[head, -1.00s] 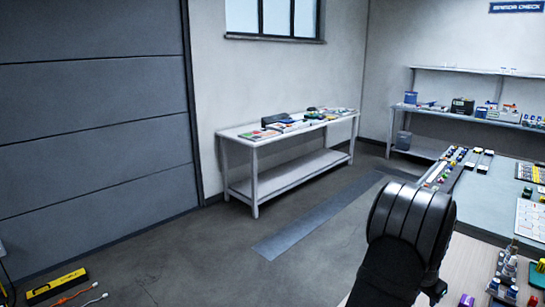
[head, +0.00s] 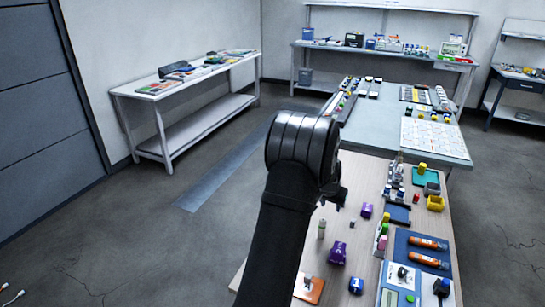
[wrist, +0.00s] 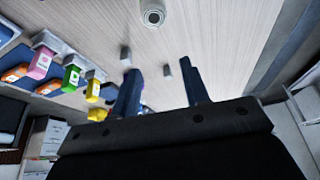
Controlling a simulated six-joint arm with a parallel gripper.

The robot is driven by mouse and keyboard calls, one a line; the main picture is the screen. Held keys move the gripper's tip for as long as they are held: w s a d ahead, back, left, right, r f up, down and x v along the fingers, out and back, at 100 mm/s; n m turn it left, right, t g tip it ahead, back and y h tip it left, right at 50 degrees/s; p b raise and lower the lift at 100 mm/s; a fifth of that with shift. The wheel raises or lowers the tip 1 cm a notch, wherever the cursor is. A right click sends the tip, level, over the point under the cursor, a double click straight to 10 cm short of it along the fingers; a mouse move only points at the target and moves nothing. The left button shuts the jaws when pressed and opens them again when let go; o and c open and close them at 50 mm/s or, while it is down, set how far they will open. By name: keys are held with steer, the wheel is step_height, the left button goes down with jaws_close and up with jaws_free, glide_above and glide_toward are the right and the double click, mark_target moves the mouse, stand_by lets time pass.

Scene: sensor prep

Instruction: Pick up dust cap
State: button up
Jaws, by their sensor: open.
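I cannot tell for sure which item is the dust cap. In the head view a small dark piece (head: 351,224) lies on the bench. My gripper (wrist: 160,66) is open and empty, with its two dark fingers apart. In the head view my own arm hides part of the bench and most of the gripper.
A pale upright cylinder (head: 321,229), purple blocks (head: 338,252) and an orange card (head: 309,289) stand or lie on the bench (head: 352,178). A grey table (head: 385,130) with parts adjoins behind.

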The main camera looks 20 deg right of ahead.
steer(key=s+d+r, duration=0.4)
steer(key=s+r, duration=0.1)
steer(key=s, duration=0.1)
glide_toward(353, 221)
steer(key=x, duration=0.4)
steer(key=shift+a+f, duration=0.3)
steer(key=shift+f, duration=0.15)
steer(key=shift+d+x, duration=0.2)
steer(key=shift+x, duration=1.2)
steer(key=shift+d+x, duration=0.15)
steer(key=shift+x, duration=1.2)
steer(key=shift+w+r, duration=0.1)
steer(key=shift+r, duration=0.05)
jaws_close()
